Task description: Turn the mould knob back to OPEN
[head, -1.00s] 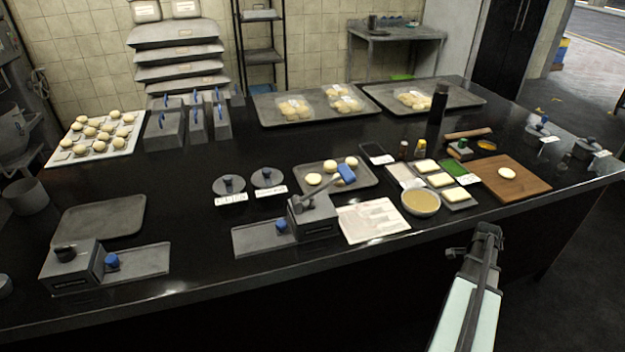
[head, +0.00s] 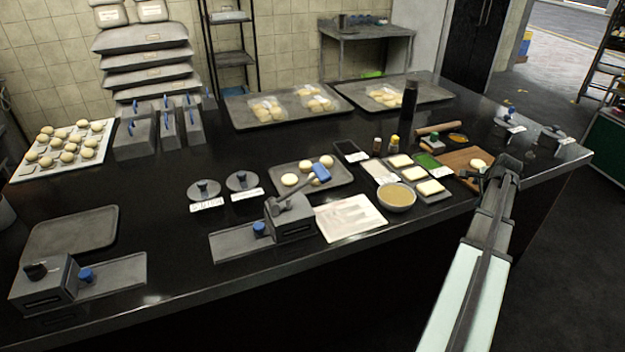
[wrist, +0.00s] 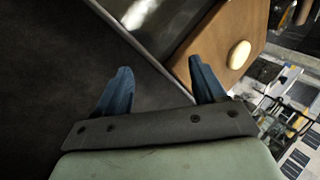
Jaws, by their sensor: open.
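Two press-like grey metal units stand along the counter's front edge. The left unit (head: 44,284) is a box with a dark round knob (head: 36,270) on top and a blue knob (head: 86,275) beside it on a flat plate. The middle unit (head: 290,220) has a lever with a blue grip (head: 321,173) and a blue knob (head: 259,228). I cannot tell which is the mould knob or read any OPEN mark. My gripper (head: 490,172) is far right of both units, near the wooden board. In the wrist view its blue fingers (wrist: 160,72) are spread and empty.
The wooden board (head: 454,160) with a dough ball (head: 477,164) lies near my gripper. A bowl (head: 396,198), butter slabs and a white sheet (head: 350,218) lie between it and the middle unit. Two lidded round pieces with labels stand behind. Bare black counter separates the two units.

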